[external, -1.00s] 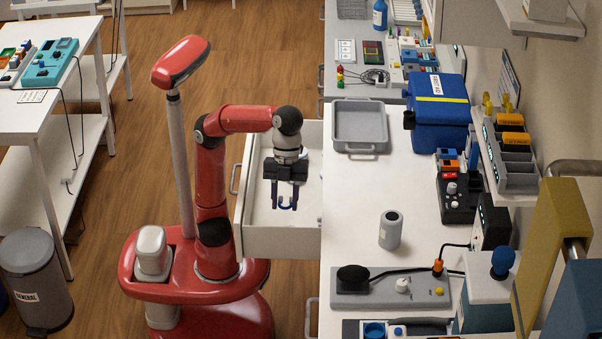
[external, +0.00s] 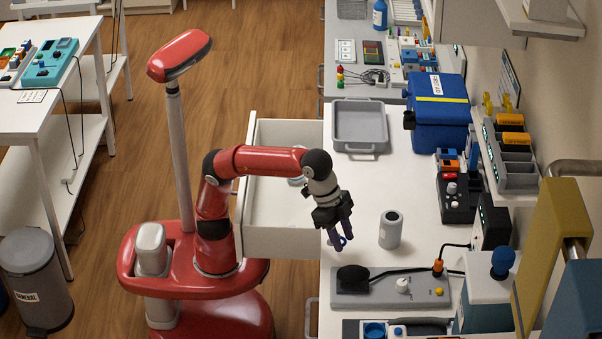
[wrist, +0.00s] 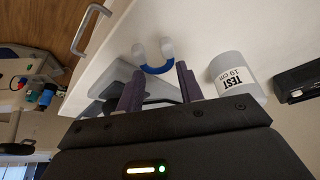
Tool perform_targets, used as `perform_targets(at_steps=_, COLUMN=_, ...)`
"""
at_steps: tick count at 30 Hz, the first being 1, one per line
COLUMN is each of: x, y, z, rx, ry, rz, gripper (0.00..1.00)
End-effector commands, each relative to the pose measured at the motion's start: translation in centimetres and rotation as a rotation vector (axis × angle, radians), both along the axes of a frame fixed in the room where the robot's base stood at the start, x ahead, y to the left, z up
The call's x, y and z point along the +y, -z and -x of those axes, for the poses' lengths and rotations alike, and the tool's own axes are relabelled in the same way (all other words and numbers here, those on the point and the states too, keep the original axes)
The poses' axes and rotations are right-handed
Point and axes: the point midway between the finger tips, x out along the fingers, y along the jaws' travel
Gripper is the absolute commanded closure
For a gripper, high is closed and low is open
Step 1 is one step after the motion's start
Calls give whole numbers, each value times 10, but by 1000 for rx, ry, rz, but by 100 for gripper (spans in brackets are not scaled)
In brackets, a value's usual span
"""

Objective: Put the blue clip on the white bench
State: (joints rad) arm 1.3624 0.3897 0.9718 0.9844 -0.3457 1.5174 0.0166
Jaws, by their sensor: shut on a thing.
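The blue clip (external: 345,240) is held at the fingertips of my gripper (external: 341,232), above the left edge of the white bench (external: 365,190). In the wrist view the clip (wrist: 155,69) is a blue U with pale ends, just past the tips of the two dark purple fingers of my gripper (wrist: 160,86). The fingers stand apart with the clip between their tips. The exact contact, and the clip's height over the bench, are hard to tell.
A grey cylinder (external: 390,231), labelled TEST in the wrist view, stands right of my gripper. A grey panel (external: 377,299) with a black knob lies in front. An open white drawer (external: 285,242) is at left. A grey tray (external: 360,149) and blue box (external: 437,125) stand farther back.

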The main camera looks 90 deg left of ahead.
Motion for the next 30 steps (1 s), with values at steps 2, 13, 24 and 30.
perform_targets(at_steps=2, x=2, y=3, z=-13, rx=-2, ry=-85, rz=-3, gripper=84)
perform_targets(at_steps=13, x=3, y=29, z=-23, rx=4, ry=-173, rz=1, gripper=84)
perform_targets(at_steps=24, x=3, y=35, z=-23, rx=1, ry=-171, rz=2, gripper=84)
perform_targets(at_steps=30, x=3, y=38, z=-23, rx=2, ry=-171, rz=1, gripper=54)
